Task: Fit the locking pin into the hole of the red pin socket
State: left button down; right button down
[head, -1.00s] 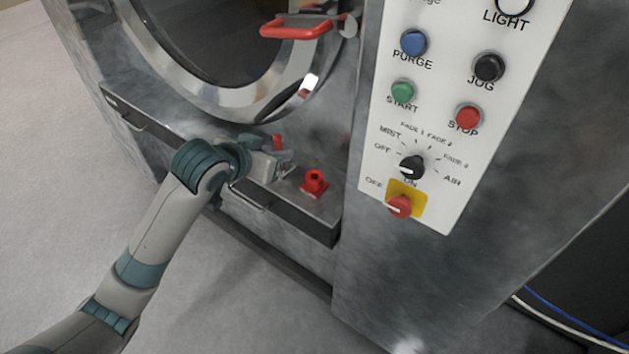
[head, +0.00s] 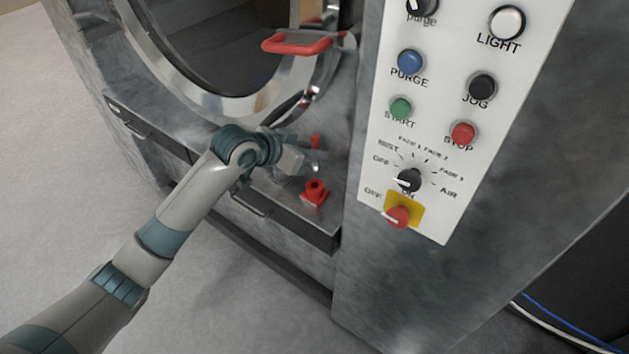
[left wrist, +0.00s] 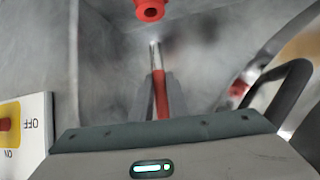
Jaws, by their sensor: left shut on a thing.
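The locking pin (head: 316,140) shows as a small red piece above my left gripper (head: 312,160). In the left wrist view its red body (left wrist: 160,92) sits between the two fingers of my left gripper (left wrist: 157,98), with a thin metallic length beside and beyond it. The gripper is shut on it. The red pin socket (head: 314,193) stands on the ledge, just below the gripper in the head view. In the left wrist view the socket (left wrist: 149,10) shows at the top edge with its dark hole, apart from the pin. My right gripper is out of view.
The metal ledge (head: 275,205) has a drawer handle (head: 250,204) on its front. A round door with a red handle (head: 296,43) is above. The control panel (head: 440,130) with buttons and knobs stands close on the right of the socket.

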aim_at(313, 165)
pick_arm(q)
notch_tip(313, 165, down, 4)
jog(key=shift+r+p, duration=0.1)
jog(key=shift+p, duration=0.45)
jog(key=shift+f, duration=0.4)
jog(key=shift+f+p, duration=0.6)
jog(key=shift+f, duration=1.3)
jog(key=shift+f, duration=0.15)
jog(key=c, duration=1.7)
grip_release()
